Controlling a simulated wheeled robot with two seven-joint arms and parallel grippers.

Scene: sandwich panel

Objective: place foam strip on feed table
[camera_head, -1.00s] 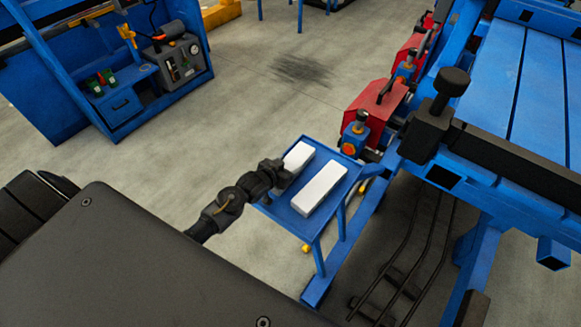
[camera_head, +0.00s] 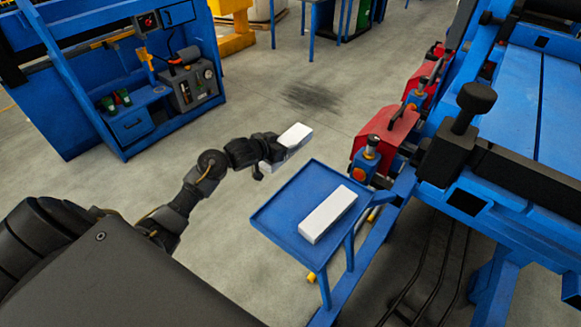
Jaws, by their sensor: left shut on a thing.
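My left gripper (camera_head: 277,148) is shut on a white foam strip (camera_head: 295,136) and holds it in the air, apart from the small blue table and toward its far left side. A second white foam strip (camera_head: 328,214) lies on the small blue table (camera_head: 275,214). The large blue machine table (camera_head: 520,105) with a slatted top stands at the right. The picture does not show which of the two is the feed table. My right gripper is not in view.
Red boxes (camera_head: 380,138) and a black knob (camera_head: 476,99) line the machine's left edge. A blue workbench (camera_head: 140,118) with a gauge box (camera_head: 194,86) stands at the upper left. The concrete floor (camera_head: 270,75) between them is clear.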

